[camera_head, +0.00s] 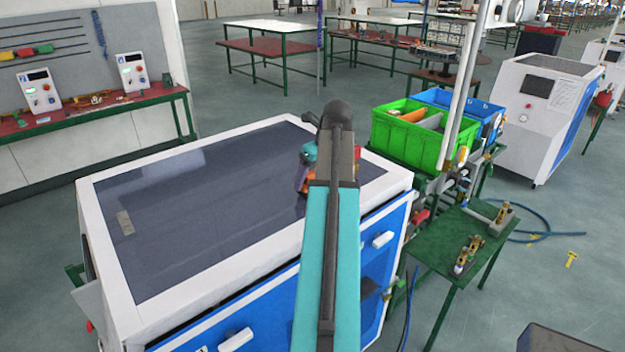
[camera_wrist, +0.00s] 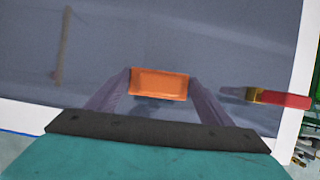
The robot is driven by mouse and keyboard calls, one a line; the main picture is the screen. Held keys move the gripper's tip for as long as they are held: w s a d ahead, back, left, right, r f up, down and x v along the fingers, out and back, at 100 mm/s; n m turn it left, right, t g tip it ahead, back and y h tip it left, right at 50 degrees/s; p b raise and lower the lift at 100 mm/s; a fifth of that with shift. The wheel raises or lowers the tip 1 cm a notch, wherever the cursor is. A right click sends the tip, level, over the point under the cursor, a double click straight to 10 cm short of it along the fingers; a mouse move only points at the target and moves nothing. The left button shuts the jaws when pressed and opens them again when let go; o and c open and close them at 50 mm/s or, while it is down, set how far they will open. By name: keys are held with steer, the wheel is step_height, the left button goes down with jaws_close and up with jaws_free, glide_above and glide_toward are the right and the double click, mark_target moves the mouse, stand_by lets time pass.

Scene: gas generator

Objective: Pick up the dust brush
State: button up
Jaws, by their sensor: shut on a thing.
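My gripper (camera_wrist: 159,84) is shut on an orange block-like thing (camera_wrist: 160,84), with one finger at each end of it. I cannot tell from its visible face whether it is the dust brush. Its underside is hidden, with a small dark patch showing below it. A brush with a red handle (camera_wrist: 284,99), brass-coloured collar and greyish bristles lies to the right of my gripper on the dark machine top. In the head view my arm hides much of this spot; a bit of orange (camera_head: 301,181) shows beside it.
The dark machine top (camera_head: 200,215) has a white raised frame. A small pale plate (camera_head: 125,223) lies at its left; the middle is clear. Green (camera_head: 407,138) and blue (camera_head: 490,122) crates stand behind on the right. A green table (camera_head: 446,243) with brass fittings stands at the right.

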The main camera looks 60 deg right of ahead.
steer(key=shift+r+b, duration=0.75)
steer(key=shift+r, duration=0.5)
steer(key=shift+s+r, duration=0.15)
steer(key=shift+r, duration=0.05)
steer(key=s+a+b, duration=0.2)
steer(key=s, duration=0.5)
steer(key=s+a+r+b, duration=0.1)
steer(key=s+a+b, duration=0.2)
steer(key=s, duration=0.5)
steer(key=shift+r, duration=0.3)
steer(key=shift+w+a, duration=0.1)
steer(key=o, duration=0.6)
steer(key=shift+c, duration=0.2)
steer(key=c, duration=0.4)
